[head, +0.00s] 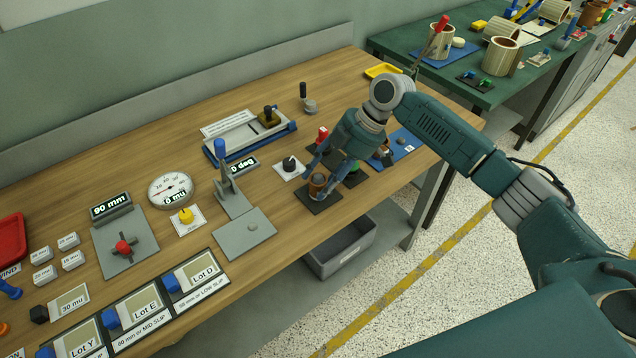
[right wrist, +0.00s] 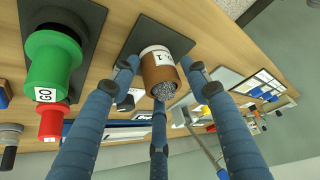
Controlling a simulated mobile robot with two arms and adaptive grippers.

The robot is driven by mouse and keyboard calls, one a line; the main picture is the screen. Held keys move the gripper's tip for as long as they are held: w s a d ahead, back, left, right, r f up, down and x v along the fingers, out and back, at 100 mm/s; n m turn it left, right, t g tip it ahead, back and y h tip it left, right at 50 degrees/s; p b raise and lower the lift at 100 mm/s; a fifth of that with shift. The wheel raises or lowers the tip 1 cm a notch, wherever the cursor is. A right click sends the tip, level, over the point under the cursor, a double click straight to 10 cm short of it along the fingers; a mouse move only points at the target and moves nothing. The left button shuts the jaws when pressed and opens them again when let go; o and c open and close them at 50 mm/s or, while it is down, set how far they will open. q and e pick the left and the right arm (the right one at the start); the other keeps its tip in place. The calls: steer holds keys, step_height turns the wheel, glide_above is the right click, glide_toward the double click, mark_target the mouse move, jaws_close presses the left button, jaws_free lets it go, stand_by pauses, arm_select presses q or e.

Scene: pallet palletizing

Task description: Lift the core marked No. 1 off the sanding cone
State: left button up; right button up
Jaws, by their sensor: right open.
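The core marked 1 (right wrist: 156,62) is a short brown tube with a white label band. It stands on a dark square plate in the right wrist view, and also shows in the head view (head: 317,181). A grey, grainy tip, which looks like the sanding cone (right wrist: 164,91), shows in the core's open end; the rest of it is hidden. My right gripper (head: 323,183) is open, with blue fingers around the core. In the right wrist view the gripper (right wrist: 161,75) has fingertips on both sides of the core and a third finger below it in the picture. Whether any finger touches is unclear.
A green GO piece (right wrist: 47,70) and a red piece (right wrist: 52,122) stand close beside the core. A black-knobbed block (head: 289,167) and a grey lever press (head: 231,190) lie to the left in the head view. A grey bin (head: 340,250) sits below the table edge.

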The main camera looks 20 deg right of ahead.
steer(key=c, duration=0.8)
arm_select(q)
steer(key=shift+d, duration=0.2)
arm_select(e)
steer(key=shift+c, duration=0.4)
arm_select(q)
steer(key=shift+a, duration=0.1)
arm_select(e)
steer(key=shift+c, duration=0.6)
steer(key=shift+r+p, duration=0.65)
steer(key=shift+p, duration=0.05)
steer(key=shift+s+d+r+p, duration=0.1)
steer(key=shift+r+p, duration=2.2)
steer(key=shift+r, duration=0.55)
arm_select(q)
step_height(320, 180, up, 10)
steer(key=p, duration=0.4)
steer(key=shift+a+r, duration=0.2)
arm_select(e)
steer(key=shift+d+r, duration=0.1)
steer(key=shift+r, duration=2.45)
